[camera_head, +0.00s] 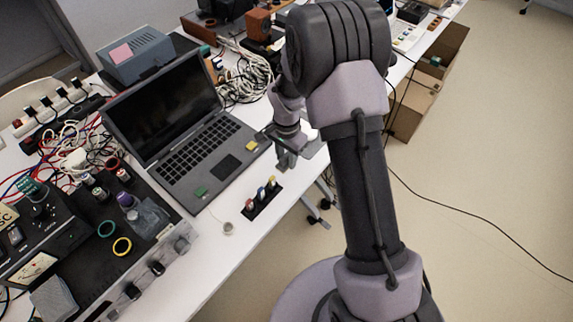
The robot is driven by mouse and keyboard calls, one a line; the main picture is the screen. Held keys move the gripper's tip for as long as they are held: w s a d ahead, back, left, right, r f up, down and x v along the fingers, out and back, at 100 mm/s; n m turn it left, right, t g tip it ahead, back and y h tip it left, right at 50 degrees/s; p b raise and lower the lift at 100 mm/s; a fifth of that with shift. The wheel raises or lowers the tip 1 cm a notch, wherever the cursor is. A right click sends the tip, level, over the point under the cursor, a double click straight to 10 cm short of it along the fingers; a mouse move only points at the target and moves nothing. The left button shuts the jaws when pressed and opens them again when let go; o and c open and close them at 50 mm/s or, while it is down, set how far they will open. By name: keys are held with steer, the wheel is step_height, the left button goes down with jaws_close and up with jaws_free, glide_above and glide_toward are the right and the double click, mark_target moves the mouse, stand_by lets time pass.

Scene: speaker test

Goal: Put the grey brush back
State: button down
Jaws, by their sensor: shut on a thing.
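My gripper (287,149) is over the white table's right edge, just right of the laptop. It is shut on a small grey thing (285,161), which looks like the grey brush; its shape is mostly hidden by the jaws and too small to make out. A small black holder (250,214) with red, blue and yellow-topped pieces stands on the table, below and left of my gripper, apart from it.
An open laptop (185,130) lies left of my gripper. A small round light piece (228,228) is left of the holder. Tangled cables (243,80) lie behind. A black equipment panel (125,222) fills the left. The front table strip (215,265) is clear.

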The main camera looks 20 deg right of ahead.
mark_target(286, 163)
steer(key=shift+w+f, duration=0.3)
steer(key=shift+f+b, duration=0.95)
steer(key=shift+f, duration=0.5)
steer(key=shift+f, duration=0.2)
steer(key=c, duration=1)
jaws_free()
steer(key=shift+r, duration=0.1)
